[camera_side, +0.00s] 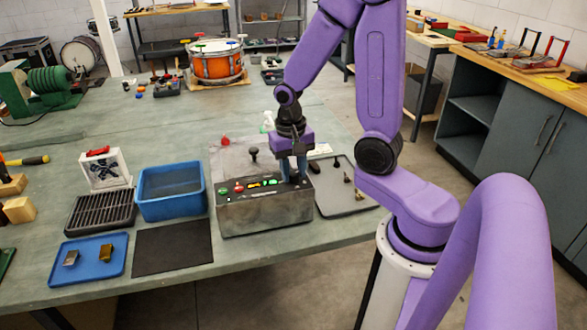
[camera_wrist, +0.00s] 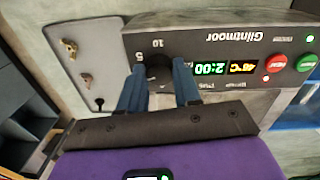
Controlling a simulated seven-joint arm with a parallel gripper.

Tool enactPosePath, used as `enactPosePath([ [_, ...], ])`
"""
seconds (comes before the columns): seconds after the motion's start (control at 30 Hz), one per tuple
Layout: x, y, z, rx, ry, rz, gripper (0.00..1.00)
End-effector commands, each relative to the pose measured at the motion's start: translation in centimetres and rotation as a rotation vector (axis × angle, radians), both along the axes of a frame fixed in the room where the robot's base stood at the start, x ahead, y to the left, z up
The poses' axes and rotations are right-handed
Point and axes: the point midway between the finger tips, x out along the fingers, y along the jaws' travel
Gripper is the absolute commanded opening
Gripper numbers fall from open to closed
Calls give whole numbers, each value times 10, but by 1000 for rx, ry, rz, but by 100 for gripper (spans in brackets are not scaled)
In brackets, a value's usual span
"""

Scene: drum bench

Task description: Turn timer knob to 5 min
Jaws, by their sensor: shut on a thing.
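The grey metal machine (camera_side: 265,212) stands on the bench with buttons and lit displays on its sloped panel. Its dark timer knob (camera_wrist: 158,74) sits at the panel's end in the wrist view, with the marks 5 and 10 beside it. My gripper (camera_side: 294,178) points down at the panel's right end. In the wrist view its two blue fingers (camera_wrist: 158,66) are shut on the knob, one on each side. The knob's pointer is hidden or too dark to read. The green display (camera_wrist: 209,69) seems to read 2:00, upside down in this view.
Red (camera_wrist: 275,64) and green (camera_wrist: 306,62) buttons sit on the panel beside the displays. A grey tray (camera_side: 345,202) with small parts lies right of the machine. A blue bin (camera_side: 171,207) and black mat (camera_side: 172,250) lie to its left.

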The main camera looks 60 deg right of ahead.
Motion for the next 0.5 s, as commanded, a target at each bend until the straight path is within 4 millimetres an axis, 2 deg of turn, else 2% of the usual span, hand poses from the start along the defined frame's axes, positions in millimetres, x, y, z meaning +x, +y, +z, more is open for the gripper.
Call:
enactPosePath([
  [0.5, 1, 0, 1, 0, -1, -485, 2],
])
